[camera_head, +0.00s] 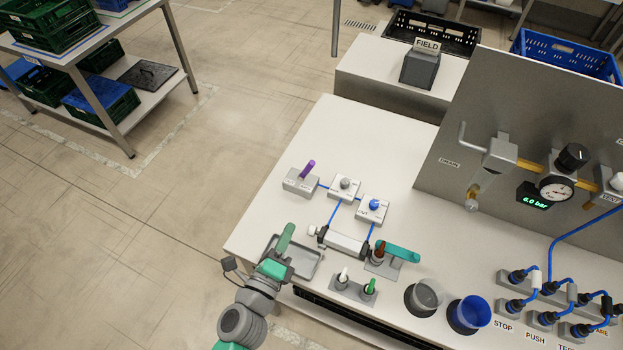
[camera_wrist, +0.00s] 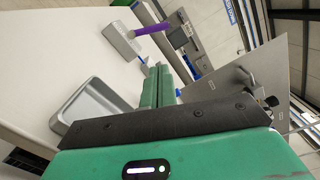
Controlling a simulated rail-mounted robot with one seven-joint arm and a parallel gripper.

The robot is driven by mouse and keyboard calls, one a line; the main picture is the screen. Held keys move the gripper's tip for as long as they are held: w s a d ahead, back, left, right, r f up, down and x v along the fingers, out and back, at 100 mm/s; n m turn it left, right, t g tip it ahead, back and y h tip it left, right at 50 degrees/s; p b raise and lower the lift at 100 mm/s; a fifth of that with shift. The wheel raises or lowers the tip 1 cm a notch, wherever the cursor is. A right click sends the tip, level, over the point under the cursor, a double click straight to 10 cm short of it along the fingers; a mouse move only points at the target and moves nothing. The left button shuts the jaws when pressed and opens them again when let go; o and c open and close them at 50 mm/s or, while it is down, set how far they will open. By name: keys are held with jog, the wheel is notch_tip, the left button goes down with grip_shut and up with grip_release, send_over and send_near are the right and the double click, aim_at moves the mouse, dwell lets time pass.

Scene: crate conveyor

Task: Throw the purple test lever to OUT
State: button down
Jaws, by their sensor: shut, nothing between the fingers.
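The purple test lever (camera_head: 307,169) stands on a small grey block (camera_head: 293,185) at the left of the bench top, tilted up and to the right in the head view. In the wrist view the lever (camera_wrist: 153,29) sticks out to the right from its block (camera_wrist: 121,40). The small markings on the block are too small to read. My gripper (camera_head: 289,230) is shut and empty, above the grey tray and nearer the front edge than the lever. In the wrist view my fingers (camera_wrist: 160,72) lie together, apart from the lever.
The grey tray (camera_head: 318,262) lies below my gripper. Right of the lever are a grey-knob block (camera_head: 344,187), a blue-knob block (camera_head: 373,210) and a cylinder (camera_head: 342,243) joined by blue tubes. A steel panel (camera_head: 480,110) rises behind. Bench left of the lever is clear.

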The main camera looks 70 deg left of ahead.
jog(key=p+x, duration=0.1)
jog(key=x, duration=1.4)
jog(key=shift+w+a+r, duration=0.1)
jog(key=shift+a+r, duration=0.05)
